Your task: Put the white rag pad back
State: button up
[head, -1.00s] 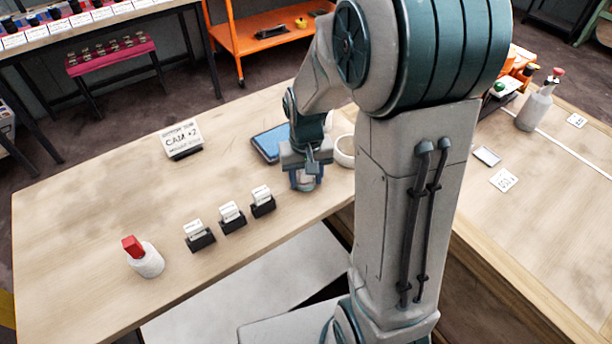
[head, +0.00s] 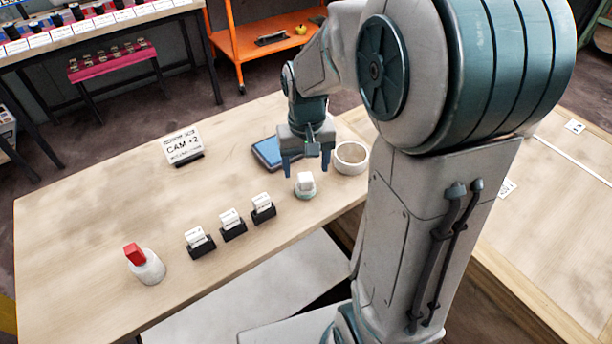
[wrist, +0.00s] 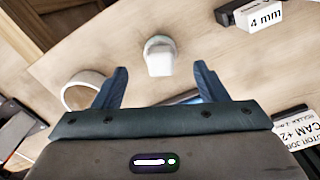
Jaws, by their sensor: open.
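The white rag pad (head: 305,181) is a small white block. It sits on a pale greenish round base (head: 305,193) on the wooden table, and both also show in the wrist view, the pad (wrist: 159,62) in front of the base. My gripper (head: 306,171) is open and empty, above and just behind the pad in the head view. In the wrist view the two blue fingers (wrist: 160,82) are spread wide, with the pad beyond their tips and between them. Nothing is between the fingers themselves.
A white ring-shaped bowl (head: 351,158) stands right of the pad. A blue tablet (head: 268,153) lies behind.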

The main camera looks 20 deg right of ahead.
aim_at(307, 181)
notch_tip(307, 181, up, 4)
jog(key=shift+r, duration=0.2)
jog(key=s+r+t, duration=0.1)
jog(key=s+t, duration=0.1)
jog(key=s, duration=1.1)
jog(key=shift+r+n, duration=0.3)
jog(key=shift+n, duration=0.1)
jog(key=shift+a, duration=0.1)
